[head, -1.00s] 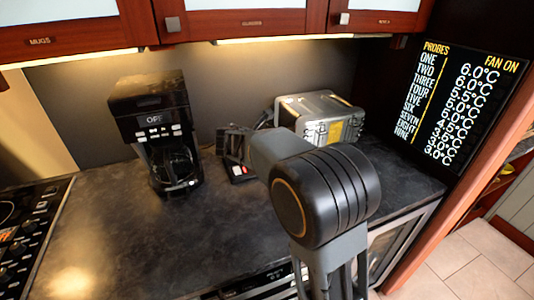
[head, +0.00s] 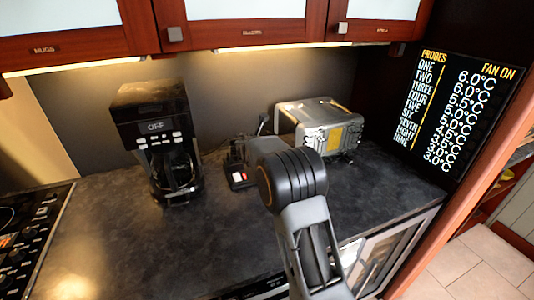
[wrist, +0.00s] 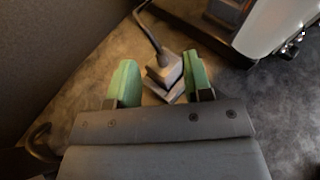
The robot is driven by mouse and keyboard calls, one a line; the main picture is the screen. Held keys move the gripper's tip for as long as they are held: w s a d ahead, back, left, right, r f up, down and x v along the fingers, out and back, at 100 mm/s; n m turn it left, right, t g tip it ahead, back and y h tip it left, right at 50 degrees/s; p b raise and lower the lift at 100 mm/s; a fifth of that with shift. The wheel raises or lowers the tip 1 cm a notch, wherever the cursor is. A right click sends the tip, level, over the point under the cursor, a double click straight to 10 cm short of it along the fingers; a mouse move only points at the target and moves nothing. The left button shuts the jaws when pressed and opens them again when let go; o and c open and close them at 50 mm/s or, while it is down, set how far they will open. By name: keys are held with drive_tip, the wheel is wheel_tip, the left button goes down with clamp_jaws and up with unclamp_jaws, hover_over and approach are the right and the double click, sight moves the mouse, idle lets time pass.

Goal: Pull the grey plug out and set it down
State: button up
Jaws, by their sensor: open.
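The grey plug (wrist: 163,68) shows in the wrist view as a small pale block with a dark cable running up from it. My gripper (wrist: 160,63) is open, with one green fingertip on each side of the plug. The plug sits nearer the right fingertip, and a narrow gap at most shows there; clear space shows on the left. What the plug's lower end sits in is partly hidden by my gripper. In the head view a small dark unit with a red and white patch (head: 239,178) lies on the counter; the plug cannot be made out there.
A metal toaster (head: 320,125) stands right of the work spot, its edge close in the wrist view (wrist: 285,25). A black coffee maker (head: 155,125) stands to the left. The front-left counter (head: 120,240) is clear. Cupboards (head: 240,25) hang above.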

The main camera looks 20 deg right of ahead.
drive_tip(key=shift+p+x, duration=0.4)
drive_tip(key=shift+x, duration=1.6)
drive_tip(key=shift+f, duration=0.1)
clamp_jaws()
